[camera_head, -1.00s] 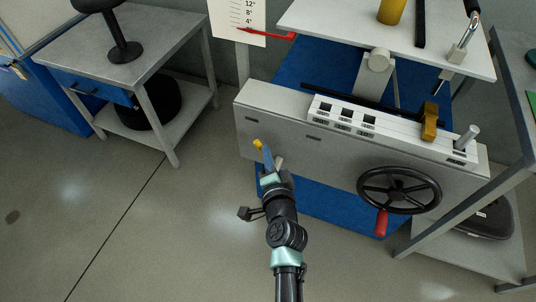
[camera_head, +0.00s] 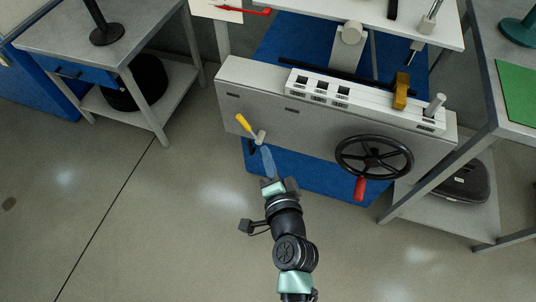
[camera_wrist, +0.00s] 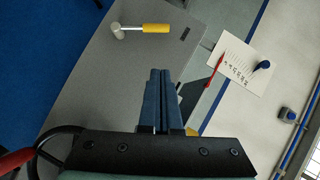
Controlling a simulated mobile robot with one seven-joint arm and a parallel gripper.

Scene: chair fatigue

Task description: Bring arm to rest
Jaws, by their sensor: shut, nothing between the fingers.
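My gripper (camera_head: 268,162) is shut and empty, its blue fingers pressed together. In the head view it is in front of the grey machine panel (camera_head: 300,125), just below a lever with a yellow handle (camera_head: 243,124). In the wrist view my gripper (camera_wrist: 159,78) points toward the panel, and the yellow-handled lever (camera_wrist: 156,28) lies beyond the fingertips, apart from them. My arm reaches up from the bottom of the head view, over the floor.
A black handwheel (camera_head: 374,158) with a red grip projects from the panel at the right. A grey table (camera_head: 70,35) stands at the left and another bench (camera_head: 486,60) at the right. The floor (camera_head: 150,230) between is clear.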

